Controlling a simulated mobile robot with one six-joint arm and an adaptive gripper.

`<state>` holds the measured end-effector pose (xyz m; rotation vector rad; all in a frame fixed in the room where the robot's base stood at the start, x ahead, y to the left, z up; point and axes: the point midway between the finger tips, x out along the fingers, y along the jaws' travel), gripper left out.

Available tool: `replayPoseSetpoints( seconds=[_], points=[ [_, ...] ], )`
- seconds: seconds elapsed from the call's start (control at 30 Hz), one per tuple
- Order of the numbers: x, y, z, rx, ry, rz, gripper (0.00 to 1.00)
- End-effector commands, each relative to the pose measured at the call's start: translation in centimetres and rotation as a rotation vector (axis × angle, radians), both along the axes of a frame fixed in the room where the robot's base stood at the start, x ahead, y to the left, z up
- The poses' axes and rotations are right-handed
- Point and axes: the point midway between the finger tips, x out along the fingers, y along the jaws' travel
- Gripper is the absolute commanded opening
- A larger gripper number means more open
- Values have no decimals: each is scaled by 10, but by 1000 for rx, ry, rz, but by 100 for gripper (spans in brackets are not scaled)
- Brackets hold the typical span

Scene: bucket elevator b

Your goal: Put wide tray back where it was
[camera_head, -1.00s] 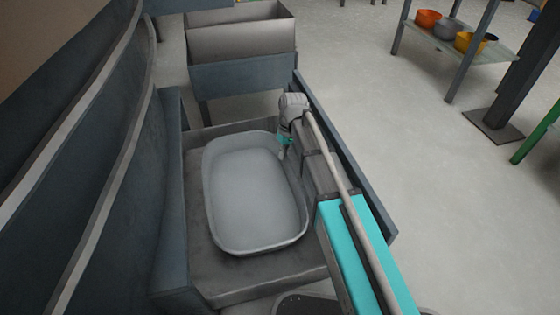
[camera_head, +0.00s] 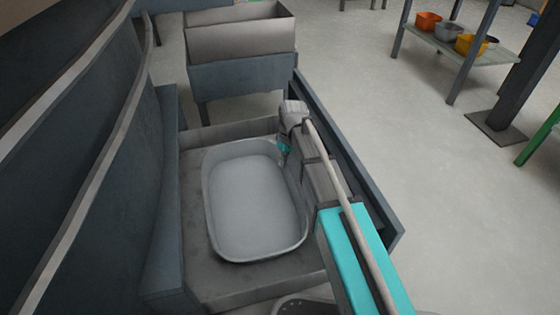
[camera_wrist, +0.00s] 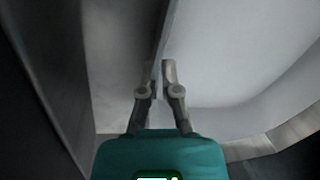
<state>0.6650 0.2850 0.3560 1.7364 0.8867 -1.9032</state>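The wide tray (camera_head: 255,205) is a light grey, shallow, rounded-rectangular tub. It appears empty and is over a grey platform (camera_head: 190,235); I cannot tell whether it rests on it or hangs slightly above. My gripper (camera_head: 283,160) is at the tray's right wall near its far end. In the wrist view, the two fingers of my gripper (camera_wrist: 158,68) are close together on either side of the tray's wall (camera_wrist: 240,50), pinching it. The fingertips are partly hidden by my arm in the head view.
A dark curved wall (camera_head: 80,200) stands close on the left. A low blue-grey side panel (camera_head: 340,150) borders the platform on the right. A box-like trough (camera_head: 240,45) stands beyond it. Coloured bins sit on a shelf (camera_head: 475,52) at the upper right; the floor between is clear.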

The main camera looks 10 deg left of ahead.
Motion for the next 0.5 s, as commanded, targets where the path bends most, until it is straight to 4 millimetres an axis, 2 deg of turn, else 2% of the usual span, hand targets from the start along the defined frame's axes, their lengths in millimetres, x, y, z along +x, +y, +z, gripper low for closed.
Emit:
replayPoseSetpoints(
  seconds=[0.03, 0.23, 0.5],
  points=[
    [0, 0, -1, 0, 0, 0, 7],
    [0, 0, -1, 0, 0, 0, 43],
    [0, 0, -1, 0, 0, 0, 43]
  ],
)
